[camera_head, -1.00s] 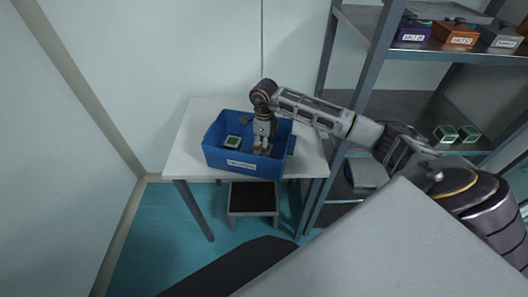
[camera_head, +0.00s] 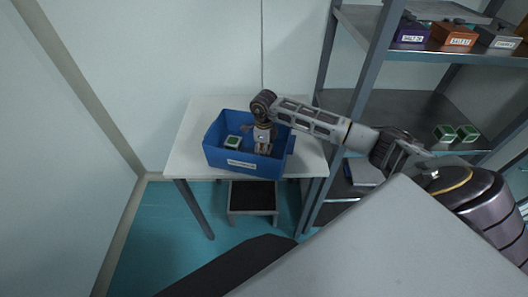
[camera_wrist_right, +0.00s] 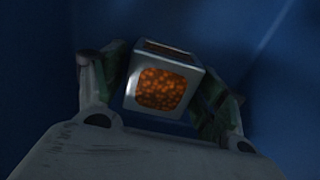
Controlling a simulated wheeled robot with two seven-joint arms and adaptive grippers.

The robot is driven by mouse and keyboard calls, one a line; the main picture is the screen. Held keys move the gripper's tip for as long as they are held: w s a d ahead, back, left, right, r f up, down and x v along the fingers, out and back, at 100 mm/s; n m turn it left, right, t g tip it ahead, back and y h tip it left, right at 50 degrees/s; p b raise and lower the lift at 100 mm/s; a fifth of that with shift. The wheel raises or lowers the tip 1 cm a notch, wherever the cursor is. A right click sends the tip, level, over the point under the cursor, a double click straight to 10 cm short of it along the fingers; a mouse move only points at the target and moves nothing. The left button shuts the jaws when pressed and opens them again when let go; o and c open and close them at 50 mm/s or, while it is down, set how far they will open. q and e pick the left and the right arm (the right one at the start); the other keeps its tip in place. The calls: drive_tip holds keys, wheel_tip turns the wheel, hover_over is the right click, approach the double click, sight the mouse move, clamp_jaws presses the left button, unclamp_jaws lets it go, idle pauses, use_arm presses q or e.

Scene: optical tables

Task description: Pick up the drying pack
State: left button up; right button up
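The drying pack (camera_wrist_right: 161,86) is a small silver-edged cube with a window of orange beads. In the right wrist view it sits between the two fingers of my right gripper (camera_wrist_right: 163,80). The fingers stand spread, one on each side, close to the cube; whether they touch it is too dark to tell. In the head view my right gripper (camera_head: 264,149) points down inside the blue bin (camera_head: 229,160), at its right part, and the pack is not discernible there. My left gripper is out of view.
A green-topped cube (camera_head: 233,142) lies in the bin's left part. The bin stands on a white table (camera_head: 190,150). The bin walls surround my gripper closely.

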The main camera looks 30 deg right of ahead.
drive_tip(key=c, duration=0.8)
drive_tip(key=shift+r, duration=0.1)
drive_tip(key=shift+r+b, duration=0.7)
drive_tip(key=shift+r, duration=4.25)
